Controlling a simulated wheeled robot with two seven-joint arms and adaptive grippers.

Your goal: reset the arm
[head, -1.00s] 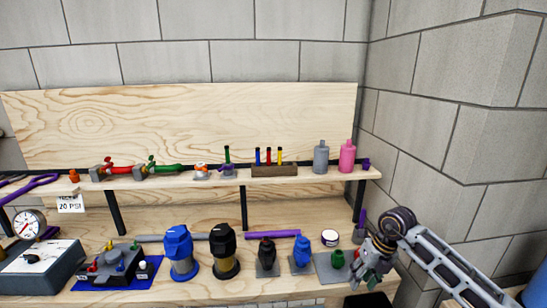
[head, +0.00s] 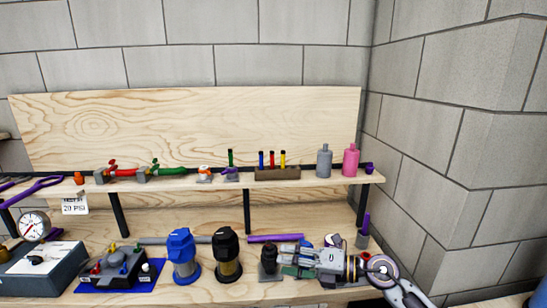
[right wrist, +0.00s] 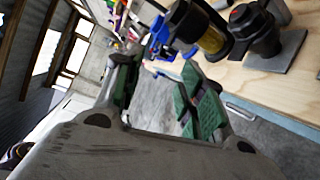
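My right gripper (head: 290,259) reaches in from the right over the workbench, its fingers pointing left, beside the small black fitting (head: 268,256). In the right wrist view the two green-padded fingers (right wrist: 160,92) stand apart with nothing between them. The black fitting on its grey plate (right wrist: 280,52) lies beyond the fingers there. The right arm hides the blue and green fittings on the bench. My left gripper is not in view.
A blue-topped filter (head: 182,256) and a black-topped filter (head: 227,255) stand left of the gripper. A grey bottle (head: 324,161) and a pink bottle (head: 351,160) stand on the shelf (head: 210,181) above. A block wall (head: 450,130) bounds the right side.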

